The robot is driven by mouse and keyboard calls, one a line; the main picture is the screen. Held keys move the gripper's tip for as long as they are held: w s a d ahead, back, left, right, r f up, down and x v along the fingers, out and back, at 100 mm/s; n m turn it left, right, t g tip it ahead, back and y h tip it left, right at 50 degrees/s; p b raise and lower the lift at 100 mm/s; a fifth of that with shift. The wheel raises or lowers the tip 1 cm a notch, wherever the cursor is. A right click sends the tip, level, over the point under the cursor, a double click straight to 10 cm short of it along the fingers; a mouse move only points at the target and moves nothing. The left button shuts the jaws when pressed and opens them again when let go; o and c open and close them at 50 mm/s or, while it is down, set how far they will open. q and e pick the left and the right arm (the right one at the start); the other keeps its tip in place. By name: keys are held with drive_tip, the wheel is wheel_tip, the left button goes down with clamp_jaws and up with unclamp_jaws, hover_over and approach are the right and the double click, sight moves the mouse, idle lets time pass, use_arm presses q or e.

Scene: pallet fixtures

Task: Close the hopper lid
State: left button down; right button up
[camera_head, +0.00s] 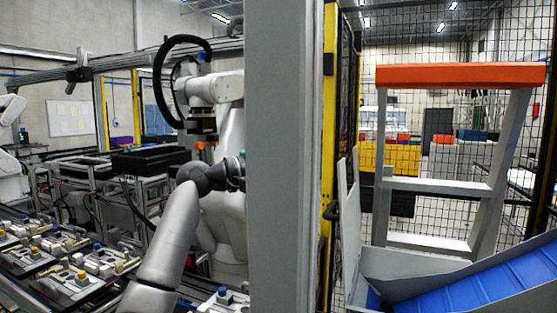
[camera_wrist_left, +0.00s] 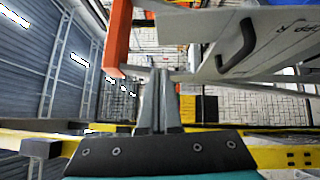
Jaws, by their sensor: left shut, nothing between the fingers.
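The hopper (camera_head: 405,268) is a grey bin with a blue inside at the lower right of the head view. Its lid (camera_head: 350,235) is a pale grey panel standing up at the bin's left side, so the hopper is open. A black handle (camera_head: 332,210) sticks out from the lid's left face. In the left wrist view the lid (camera_wrist_left: 285,40) and its handle (camera_wrist_left: 238,48) are at upper right. My left gripper (camera_wrist_left: 160,75) is shut and empty, apart from the handle. In the head view it is hidden behind a grey post. My right gripper is not in view.
The wide grey post (camera_head: 281,150) stands left of the hopper. A grey frame with an orange top beam (camera_head: 460,75) stands behind the hopper, before a mesh fence. Fixtures (camera_head: 75,265) fill the lower left.

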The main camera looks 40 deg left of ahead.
use_arm(q)
drive_tip(key=shift+w+d+r+p, duration=0.1)
drive_tip(key=shift+w+d+p, duration=0.2)
drive_tip(key=shift+d, duration=0.45)
drive_tip(key=shift+w+d+r+p, duration=0.1)
drive_tip(key=shift+w+d, duration=0.3)
drive_tip(key=shift+d, duration=0.4)
drive_tip(key=shift+w+d+p, duration=0.15)
drive_tip(key=shift+w+d, duration=0.2)
drive_tip(key=shift+d, duration=0.4)
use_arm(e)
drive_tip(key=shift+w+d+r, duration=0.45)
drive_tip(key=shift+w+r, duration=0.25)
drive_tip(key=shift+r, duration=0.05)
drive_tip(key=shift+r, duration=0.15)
use_arm(q)
drive_tip(key=w+d+m+p, duration=0.1)
drive_tip(key=w+d+p, duration=0.1)
drive_tip(key=d+p, duration=0.3)
drive_tip(key=shift+d+r+g+y+p, duration=0.3)
drive_tip(key=shift+d+r+g+p, duration=0.1)
drive_tip(key=shift+d, duration=1)
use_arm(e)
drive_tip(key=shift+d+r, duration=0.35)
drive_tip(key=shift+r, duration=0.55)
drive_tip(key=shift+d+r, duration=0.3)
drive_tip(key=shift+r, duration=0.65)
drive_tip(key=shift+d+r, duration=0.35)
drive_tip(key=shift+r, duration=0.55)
